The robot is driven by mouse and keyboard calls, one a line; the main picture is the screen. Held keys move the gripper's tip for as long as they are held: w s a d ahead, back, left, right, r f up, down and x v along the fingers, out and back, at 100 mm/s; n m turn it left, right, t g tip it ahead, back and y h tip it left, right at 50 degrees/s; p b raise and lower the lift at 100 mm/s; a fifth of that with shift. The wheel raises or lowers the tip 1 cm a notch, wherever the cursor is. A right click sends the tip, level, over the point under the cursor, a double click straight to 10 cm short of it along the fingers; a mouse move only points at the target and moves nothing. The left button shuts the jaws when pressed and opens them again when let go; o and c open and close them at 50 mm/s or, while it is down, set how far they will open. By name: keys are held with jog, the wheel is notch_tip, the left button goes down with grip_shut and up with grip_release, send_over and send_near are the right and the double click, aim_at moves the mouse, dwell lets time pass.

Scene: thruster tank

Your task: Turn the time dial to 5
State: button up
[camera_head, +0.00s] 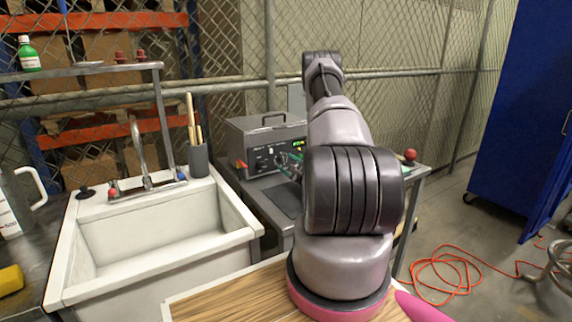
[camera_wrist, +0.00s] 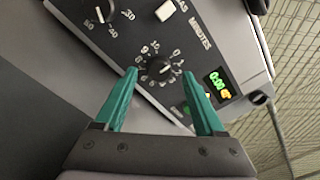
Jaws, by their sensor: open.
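The time dial (camera_wrist: 157,68) is a black round knob on the dark panel, beside the word MINUTES in the wrist view. Numbers ring it, too small to read surely, and its pointer setting is not clear. My gripper (camera_wrist: 160,74) has green fingers, spread open. Their tips are on either side of the dial; I cannot tell whether they touch it. In the head view the grey machine (camera_head: 258,128) with the panel stands on a bench, and the gripper (camera_head: 290,164) is at its front, partly hidden by my arm.
Another black dial (camera_wrist: 103,11) and a pale switch (camera_wrist: 166,11) sit on the same panel. A lit display (camera_wrist: 217,84) shows green and yellow digits, and a round black knob (camera_wrist: 260,98) is near the edge. A white sink (camera_head: 160,240) stands left of the bench.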

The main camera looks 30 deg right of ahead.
jog(key=shift+w, duration=0.6)
grip_shut()
jog(key=shift+m, duration=0.3)
